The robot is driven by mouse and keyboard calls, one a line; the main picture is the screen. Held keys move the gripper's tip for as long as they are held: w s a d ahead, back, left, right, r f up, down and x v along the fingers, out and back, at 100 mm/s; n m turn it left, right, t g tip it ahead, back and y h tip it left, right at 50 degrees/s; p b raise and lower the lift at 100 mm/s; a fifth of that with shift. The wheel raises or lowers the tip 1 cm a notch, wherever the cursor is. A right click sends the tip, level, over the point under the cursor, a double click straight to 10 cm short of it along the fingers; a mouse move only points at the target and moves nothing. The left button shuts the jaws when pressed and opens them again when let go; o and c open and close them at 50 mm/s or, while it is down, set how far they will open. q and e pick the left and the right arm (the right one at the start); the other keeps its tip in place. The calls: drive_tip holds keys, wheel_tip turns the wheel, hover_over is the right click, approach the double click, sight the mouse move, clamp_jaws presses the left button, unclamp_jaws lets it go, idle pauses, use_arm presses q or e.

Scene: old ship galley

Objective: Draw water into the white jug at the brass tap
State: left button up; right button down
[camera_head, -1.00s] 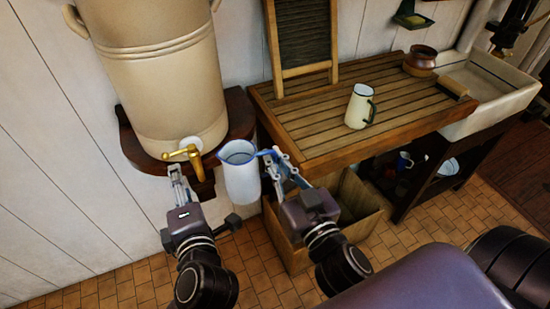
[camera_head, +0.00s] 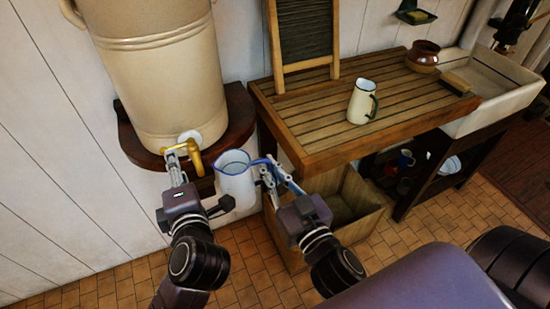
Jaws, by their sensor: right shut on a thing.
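The brass tap (camera_head: 193,157) sticks out low on the front of a big cream stoneware water vessel (camera_head: 160,75). The white jug (camera_head: 238,190), with a blue rim and blue handle, hangs in the air just right of the tap spout, a little tilted. Its mouth shows, but I cannot tell what is inside. My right gripper (camera_head: 268,174) is shut on the jug at its handle side. My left gripper (camera_head: 173,160) is at the tap's lever, its fingertips overlapping it; whether they are open or shut is unclear. I see no water stream.
The vessel stands on a dark wooden wall shelf (camera_head: 240,117). To the right is a slatted draining board (camera_head: 310,117) with a cream mug (camera_head: 361,102), a washboard (camera_head: 305,35) and a brown pot (camera_head: 422,56), beside a white sink (camera_head: 505,100). A wooden crate (camera_head: 350,205) stands below.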

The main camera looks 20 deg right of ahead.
drive_tip(key=a+f, duration=0.1)
drive_tip(key=f, duration=0.3)
drive_tip(key=a+f+n+y, duration=0.1)
drive_tip(key=a+f, duration=0.1)
drive_tip(key=f, duration=0.2)
drive_tip(key=a+f+y, duration=0.1)
drive_tip(key=f, duration=0.3)
drive_tip(key=shift+w+a, duration=0.2)
drive_tip(key=shift+a, duration=0.05)
wheel_tip(320, 180, down, 6)
drive_tip(key=s+a+f, duration=0.1)
drive_tip(key=s+a, duration=0.1)
drive_tip(key=w, duration=1.5)
drive_tip(key=shift+r+n, duration=0.2)
drive_tip(key=shift+n, duration=0.2)
use_arm(q)
drive_tip(key=shift+c, duration=0.2)
use_arm(e)
drive_tip(key=shift+s, duration=0.1)
